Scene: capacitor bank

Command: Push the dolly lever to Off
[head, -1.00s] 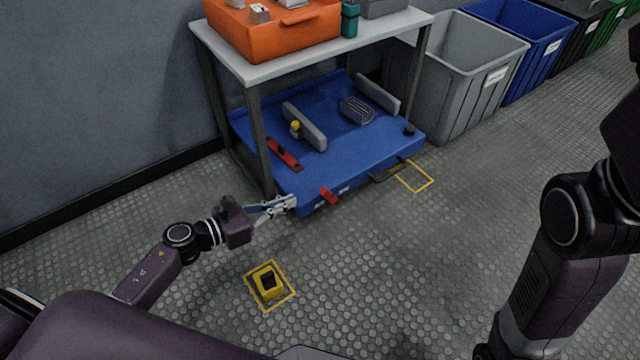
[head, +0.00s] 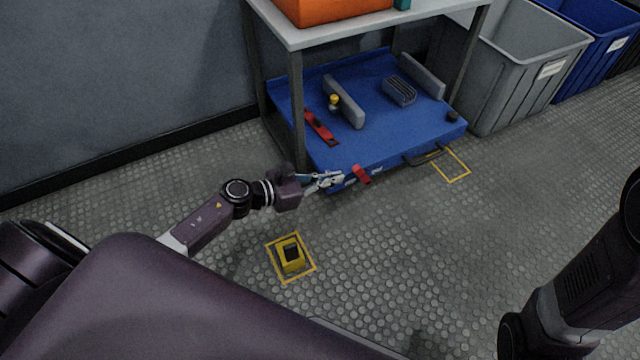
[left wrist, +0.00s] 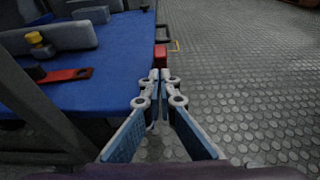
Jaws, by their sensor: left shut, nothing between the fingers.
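The blue dolly (head: 400,150) stands low under a bench. A red lever (head: 361,175) sticks out from its front edge. The lever also shows in the left wrist view (left wrist: 160,56), just beyond my fingertips. My left gripper (head: 340,179) is shut and empty at the dolly's front edge, immediately left of the lever in the head view. Its fingertips (left wrist: 160,76) are together in the left wrist view. I cannot tell whether they touch the lever. Any Off marking is too small to read. My right gripper is out of view.
A bench leg (head: 298,115) rises close to my left gripper. On the dolly lie a red bar (head: 321,128) and grey blocks (head: 345,105). A yellow block (head: 291,253) sits in a floor marking. A grey bin (head: 510,75) stands right. Open floor lies in front.

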